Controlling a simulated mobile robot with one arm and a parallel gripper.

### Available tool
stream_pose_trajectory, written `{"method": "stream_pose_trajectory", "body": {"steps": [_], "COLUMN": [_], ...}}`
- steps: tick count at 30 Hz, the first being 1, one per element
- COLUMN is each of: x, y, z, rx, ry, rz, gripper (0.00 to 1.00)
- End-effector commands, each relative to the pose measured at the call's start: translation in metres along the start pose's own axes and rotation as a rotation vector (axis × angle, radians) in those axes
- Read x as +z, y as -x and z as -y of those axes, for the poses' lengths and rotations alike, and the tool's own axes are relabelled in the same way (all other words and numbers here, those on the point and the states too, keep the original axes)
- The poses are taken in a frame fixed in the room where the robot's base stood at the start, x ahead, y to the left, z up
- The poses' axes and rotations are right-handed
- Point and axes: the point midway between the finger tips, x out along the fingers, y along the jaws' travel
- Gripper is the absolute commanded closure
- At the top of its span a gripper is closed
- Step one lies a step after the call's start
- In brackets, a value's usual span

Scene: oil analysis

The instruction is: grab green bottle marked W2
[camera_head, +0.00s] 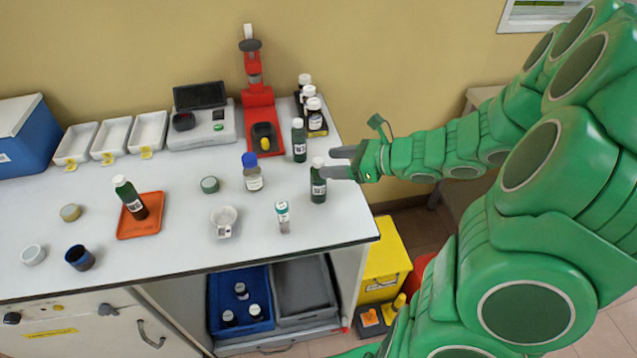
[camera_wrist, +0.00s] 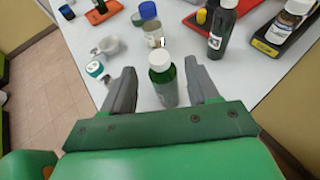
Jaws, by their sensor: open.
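Three dark green bottles with white caps are on the bench, and their label marks are too small to read for certain. One bottle (camera_head: 318,185) stands upright near the bench's right end. It also shows in the wrist view as a green bottle (camera_wrist: 163,82) between my two fingers. A second bottle (camera_head: 299,145) stands just behind it, and shows in the wrist view (camera_wrist: 221,32).
A blue-capped bottle (camera_head: 252,177), a teal-capped vial (camera_head: 283,220) and a white mortar (camera_head: 223,217) stand left of my gripper. A red stand (camera_head: 257,98) and several white-capped bottles (camera_head: 314,115) are behind. The bench's right edge is close.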

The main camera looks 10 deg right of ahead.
Motion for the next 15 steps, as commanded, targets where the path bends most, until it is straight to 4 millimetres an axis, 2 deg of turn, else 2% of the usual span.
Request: {"method": "stream_pose_trajectory", "body": {"steps": [9, 15], "x": [-0.001, -0.001], "y": [-0.034, -0.046], "z": [-0.001, 0.000], "rx": [0.005, 0.002], "ry": [-0.001, -0.001], "rz": [0.003, 0.001], "gripper": [0.40, 0.40]}}
